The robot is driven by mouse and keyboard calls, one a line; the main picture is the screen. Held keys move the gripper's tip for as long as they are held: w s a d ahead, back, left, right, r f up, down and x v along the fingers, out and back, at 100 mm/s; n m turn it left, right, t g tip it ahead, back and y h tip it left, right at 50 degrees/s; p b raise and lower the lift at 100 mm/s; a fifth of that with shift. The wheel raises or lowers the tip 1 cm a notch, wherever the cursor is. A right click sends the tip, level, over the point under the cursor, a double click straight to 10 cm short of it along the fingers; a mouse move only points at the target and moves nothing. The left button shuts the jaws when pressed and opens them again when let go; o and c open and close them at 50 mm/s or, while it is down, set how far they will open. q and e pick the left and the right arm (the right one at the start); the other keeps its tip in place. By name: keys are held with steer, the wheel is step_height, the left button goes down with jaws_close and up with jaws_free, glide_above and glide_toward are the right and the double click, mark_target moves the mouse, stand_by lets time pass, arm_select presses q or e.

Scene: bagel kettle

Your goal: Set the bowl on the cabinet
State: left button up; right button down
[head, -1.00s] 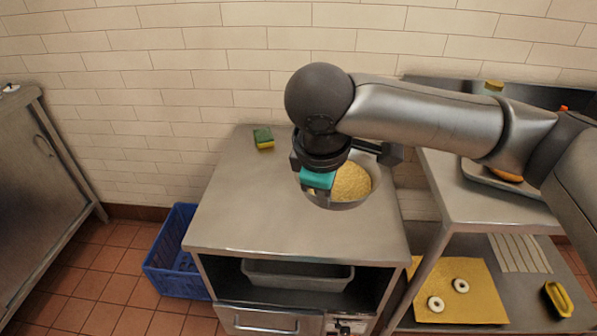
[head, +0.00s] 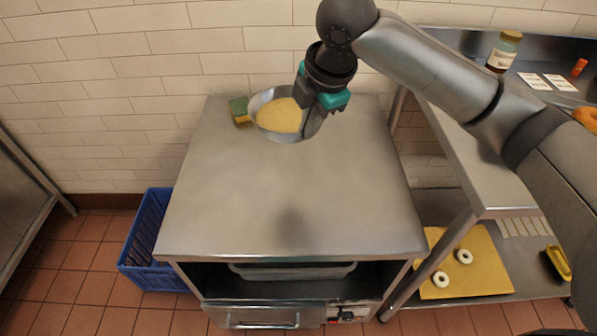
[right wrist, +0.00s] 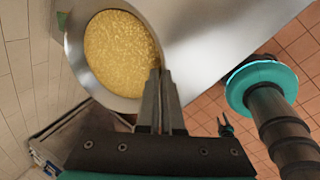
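A metal bowl (head: 261,101) filled with yellow grain is at the back of the steel cabinet top (head: 270,190), beside a sponge. I cannot tell whether it touches the top or hangs just above it. My right gripper (head: 311,112) is at the bowl's right rim. In the right wrist view the fingers (right wrist: 160,85) are close together on the rim of the bowl (right wrist: 75,55), which looks roughly level. The fingertips are partly hidden in the head view. My left gripper does not show in the head view.
A green and yellow sponge (head: 239,110) is just left of the bowl. A blue crate (head: 140,235) stands on the floor left of the cabinet. A steel shelf (head: 500,190) with a jar (head: 504,50) is on the right. The cabinet top's front and middle are clear.

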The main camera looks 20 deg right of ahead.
arm_select(q)
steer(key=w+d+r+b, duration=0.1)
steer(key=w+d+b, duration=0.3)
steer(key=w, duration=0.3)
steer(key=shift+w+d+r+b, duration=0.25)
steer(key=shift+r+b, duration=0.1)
steer(key=shift+b, duration=0.15)
arm_select(e)
step_height(320, 180, down, 14)
steer(key=shift+f+b, duration=0.65)
steer(key=shift+f, duration=0.75)
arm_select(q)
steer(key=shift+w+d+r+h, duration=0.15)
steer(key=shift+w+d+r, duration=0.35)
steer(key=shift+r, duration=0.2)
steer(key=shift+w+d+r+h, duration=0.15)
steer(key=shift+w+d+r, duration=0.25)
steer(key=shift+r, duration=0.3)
arm_select(e)
steer(key=shift+f, duration=0.45)
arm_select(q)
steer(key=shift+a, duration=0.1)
arm_select(e)
steer(key=c, duration=1.5)
jaws_free()
steer(key=shift+s+f, duration=0.15)
steer(key=shift+f, duration=0.05)
steer(key=o, duration=0.4)
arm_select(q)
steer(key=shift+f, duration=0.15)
